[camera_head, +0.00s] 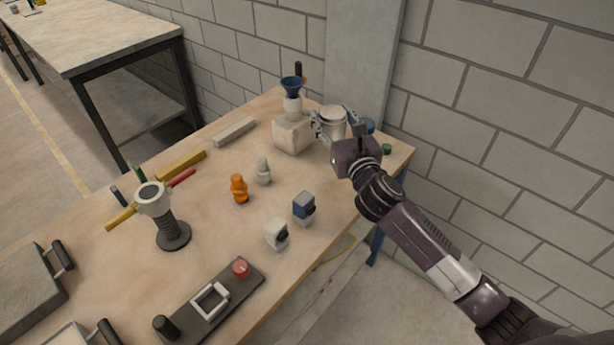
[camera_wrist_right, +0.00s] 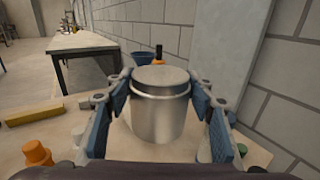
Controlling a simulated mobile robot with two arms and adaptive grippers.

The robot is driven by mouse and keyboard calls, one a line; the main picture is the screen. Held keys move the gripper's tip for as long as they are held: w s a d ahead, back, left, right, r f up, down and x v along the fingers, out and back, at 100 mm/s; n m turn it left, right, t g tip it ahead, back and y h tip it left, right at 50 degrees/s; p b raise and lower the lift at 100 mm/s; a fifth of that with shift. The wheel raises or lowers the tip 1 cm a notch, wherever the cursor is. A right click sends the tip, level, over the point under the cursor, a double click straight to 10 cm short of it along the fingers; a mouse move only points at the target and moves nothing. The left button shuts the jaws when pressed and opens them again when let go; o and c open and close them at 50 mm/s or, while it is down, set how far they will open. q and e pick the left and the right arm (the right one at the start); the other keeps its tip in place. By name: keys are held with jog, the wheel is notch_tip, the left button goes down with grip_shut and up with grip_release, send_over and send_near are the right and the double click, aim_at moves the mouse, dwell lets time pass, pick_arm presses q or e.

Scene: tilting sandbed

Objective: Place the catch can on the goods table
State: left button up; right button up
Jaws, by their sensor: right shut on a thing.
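The catch can (camera_head: 333,119) is a plain silver metal can with a lid-like rim, at the far right corner of the wooden table (camera_head: 215,225). It fills the middle of the right wrist view (camera_wrist_right: 159,108), upright between the blue finger pads. My right gripper (camera_head: 337,130) is shut on it. Whether the can's base touches the table is hidden. Another table (camera_head: 95,38) with a grey top stands at the upper left. I cannot tell which table is the goods table. My left gripper is not in view.
A pale block with a blue funnel (camera_head: 291,85) stands just left of the can. Orange (camera_head: 239,190) and grey figures, small boxes (camera_head: 304,207), a black-based stand (camera_head: 172,236) and a dark panel with a red button (camera_head: 240,268) occupy the wooden table. A block wall (camera_head: 500,80) lies behind.

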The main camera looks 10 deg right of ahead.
notch_tip(320, 180, down, 18)
jog(key=b, duration=0.6)
jog(key=shift+a+f, duration=0.1)
jog(key=shift+f, duration=0.15)
jog(key=o, duration=1)
jog(key=shift+f+b, duration=0.15)
jog(key=shift+b, duration=0.15)
jog(key=shift+o, duration=0.6)
